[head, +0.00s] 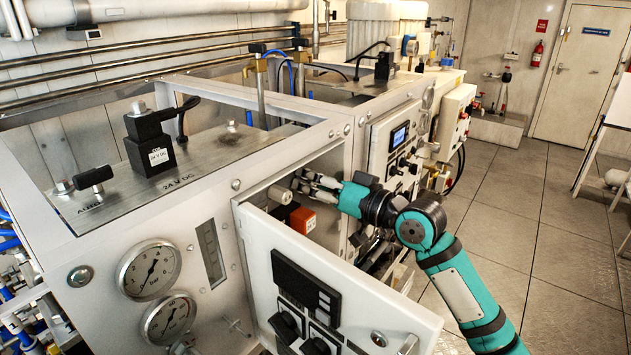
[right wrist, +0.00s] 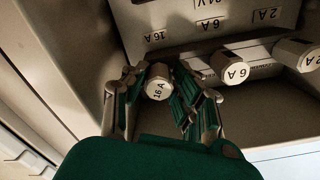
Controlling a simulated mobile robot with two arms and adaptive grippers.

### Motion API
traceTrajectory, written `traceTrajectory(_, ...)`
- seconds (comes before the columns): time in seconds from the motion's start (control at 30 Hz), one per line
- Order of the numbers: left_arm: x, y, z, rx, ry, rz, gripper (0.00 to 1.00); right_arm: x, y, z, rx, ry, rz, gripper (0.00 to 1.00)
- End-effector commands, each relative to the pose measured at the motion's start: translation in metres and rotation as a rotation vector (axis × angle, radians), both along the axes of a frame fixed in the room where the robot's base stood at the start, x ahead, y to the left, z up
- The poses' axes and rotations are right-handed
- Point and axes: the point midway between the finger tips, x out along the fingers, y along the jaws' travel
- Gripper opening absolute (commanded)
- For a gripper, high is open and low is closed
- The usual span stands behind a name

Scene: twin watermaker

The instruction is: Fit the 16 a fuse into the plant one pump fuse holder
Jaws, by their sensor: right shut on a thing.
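In the right wrist view my right gripper (right wrist: 158,92) is shut on a pale round fuse (right wrist: 157,82) marked 16 A, its marked end facing the camera. The fuse is in front of the panel, just below a 16 A label (right wrist: 155,37). Whether it is seated in the holder behind it cannot be seen. In the head view my right gripper (head: 303,183) reaches into the open cabinet (head: 263,190) from the right. The fuse is not clear there. My left gripper is not in view.
A 6 A fuse (right wrist: 232,69) and a 2 A fuse (right wrist: 294,54) sit to the right in the same row. An orange block (head: 302,220) is below my gripper in the cabinet. The open door (head: 330,280) stands in front. Two gauges (head: 150,269) are to the left.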

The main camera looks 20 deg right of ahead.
Motion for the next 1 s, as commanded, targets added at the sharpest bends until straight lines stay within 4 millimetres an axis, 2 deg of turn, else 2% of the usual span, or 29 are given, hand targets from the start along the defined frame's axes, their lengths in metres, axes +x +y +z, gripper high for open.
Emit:
traceTrajectory(0.1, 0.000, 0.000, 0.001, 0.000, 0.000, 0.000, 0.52, 0.002, 0.002, 0.001, 0.001, -0.003, 0.001, 0.00)
traceTrajectory(0.13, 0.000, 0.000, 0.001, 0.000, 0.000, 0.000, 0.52, 0.002, 0.002, 0.001, 0.001, -0.003, 0.001, 0.26)
traceTrajectory(0.33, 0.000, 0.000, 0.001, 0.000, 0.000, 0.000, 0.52, 0.002, 0.002, 0.001, 0.000, -0.002, 0.000, 0.52)
traceTrajectory(0.7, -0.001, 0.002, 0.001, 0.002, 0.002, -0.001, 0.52, -0.003, -0.003, 0.000, -0.001, 0.000, -0.001, 0.52)
traceTrajectory(0.83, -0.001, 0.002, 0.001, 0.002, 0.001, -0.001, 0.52, -0.020, -0.015, -0.001, -0.004, -0.001, -0.001, 0.52)
traceTrajectory(1.0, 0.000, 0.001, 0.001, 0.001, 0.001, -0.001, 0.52, -0.050, -0.037, -0.001, -0.007, 0.001, 0.000, 0.52)
